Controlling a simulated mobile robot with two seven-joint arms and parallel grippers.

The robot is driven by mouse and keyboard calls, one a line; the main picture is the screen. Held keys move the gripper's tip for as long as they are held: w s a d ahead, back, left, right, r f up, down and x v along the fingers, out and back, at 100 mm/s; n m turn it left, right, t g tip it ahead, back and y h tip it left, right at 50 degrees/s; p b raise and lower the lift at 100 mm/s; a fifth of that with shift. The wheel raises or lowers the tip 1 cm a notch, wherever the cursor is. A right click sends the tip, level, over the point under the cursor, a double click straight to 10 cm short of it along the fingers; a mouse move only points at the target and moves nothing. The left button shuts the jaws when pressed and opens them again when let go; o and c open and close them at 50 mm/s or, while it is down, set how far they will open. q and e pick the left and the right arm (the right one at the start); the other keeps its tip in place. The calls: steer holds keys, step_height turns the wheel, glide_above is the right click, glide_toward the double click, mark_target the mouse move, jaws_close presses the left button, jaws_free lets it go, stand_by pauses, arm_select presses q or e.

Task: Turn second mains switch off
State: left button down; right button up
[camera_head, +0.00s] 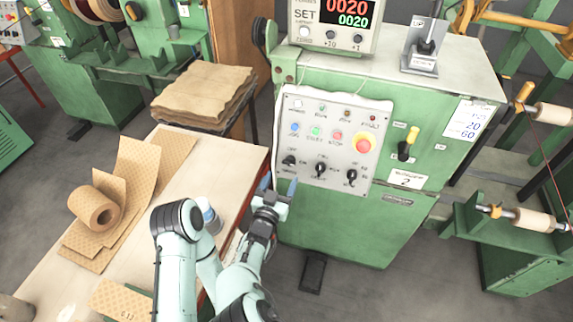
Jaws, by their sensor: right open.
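The green machine marked 2 (340,215) carries a light grey control panel (372,103). Its lower row holds three black rotary switches: left (289,161), middle (320,169) and right (351,177). Right of the panel is a lever switch with a yellow tip and black body (407,143); its yellow end points up. The small labels are too blurred to tell which is the mains switch. My right gripper (279,186) is open and empty, in front of the machine, below and left of the left rotary switch. It appears apart from all switches. My left gripper is out of view.
A wooden table (125,285) with brown paper sheets and a roll (93,208) stands at left, near my arm. A display (335,20) tops the machine. Spools (532,219) are at right.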

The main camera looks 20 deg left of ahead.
mark_target(288, 164)
steer(key=w+p, duration=0.1)
steer(key=w, duration=0.5)
steer(key=shift+w+d, duration=0.15)
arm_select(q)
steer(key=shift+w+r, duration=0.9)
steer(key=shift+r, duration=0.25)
arm_select(e)
steer(key=c, duration=1.1)
